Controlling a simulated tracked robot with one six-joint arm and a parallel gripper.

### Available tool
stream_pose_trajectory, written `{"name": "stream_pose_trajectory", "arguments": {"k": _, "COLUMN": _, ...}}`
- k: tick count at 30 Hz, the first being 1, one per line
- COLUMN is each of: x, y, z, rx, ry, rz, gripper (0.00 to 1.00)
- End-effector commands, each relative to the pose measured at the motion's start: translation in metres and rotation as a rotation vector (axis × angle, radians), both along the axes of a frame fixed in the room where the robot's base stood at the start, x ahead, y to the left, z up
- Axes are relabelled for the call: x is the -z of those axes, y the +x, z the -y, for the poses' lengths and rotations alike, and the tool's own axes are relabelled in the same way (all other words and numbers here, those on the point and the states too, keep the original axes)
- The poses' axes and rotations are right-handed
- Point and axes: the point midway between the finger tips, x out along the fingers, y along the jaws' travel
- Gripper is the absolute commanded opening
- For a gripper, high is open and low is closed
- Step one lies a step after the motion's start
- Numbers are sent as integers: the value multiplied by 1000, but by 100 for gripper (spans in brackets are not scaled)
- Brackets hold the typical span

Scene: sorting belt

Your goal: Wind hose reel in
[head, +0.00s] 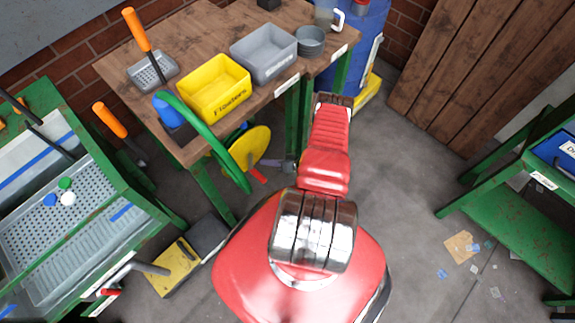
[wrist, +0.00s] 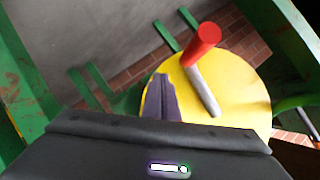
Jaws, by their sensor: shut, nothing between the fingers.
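The hose reel is a yellow disc (head: 249,147) mounted at the side of the wooden bench. It fills much of the wrist view (wrist: 240,88). Its crank has a grey arm (wrist: 204,92) and a red handle (head: 257,176), also seen in the wrist view (wrist: 203,43). A green hose (head: 207,137) arches from the bench top down past the reel. My gripper (head: 272,163) is shut and empty, close to the disc in the head view. In the wrist view its dark fingers (wrist: 161,97) are left of the crank arm, apart from the red handle.
The wooden bench (head: 190,45) carries a yellow bin (head: 215,88), a grey bin (head: 264,52) and a blue item. Green bench legs (head: 213,190) stand near the reel. A green sorting station is at left. The grey floor (head: 400,200) at right is mostly clear.

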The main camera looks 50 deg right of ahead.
Motion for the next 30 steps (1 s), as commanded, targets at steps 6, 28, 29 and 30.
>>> {"name": "stream_pose_trajectory", "arguments": {"k": 6, "x": 2, "y": -23, "z": 21, "rx": 4, "ry": 0, "rz": 1, "gripper": 0}}
{"name": "stream_pose_trajectory", "arguments": {"k": 28, "x": 8, "y": -84, "z": 56, "rx": -7, "ry": 1, "rz": 2, "gripper": 0}}
{"name": "stream_pose_trajectory", "arguments": {"k": 29, "x": 8, "y": -84, "z": 56, "rx": -7, "ry": 0, "rz": 3, "gripper": 0}}
{"name": "stream_pose_trajectory", "arguments": {"k": 30, "x": 8, "y": -84, "z": 56, "rx": -7, "ry": 0, "rz": 3, "gripper": 0}}
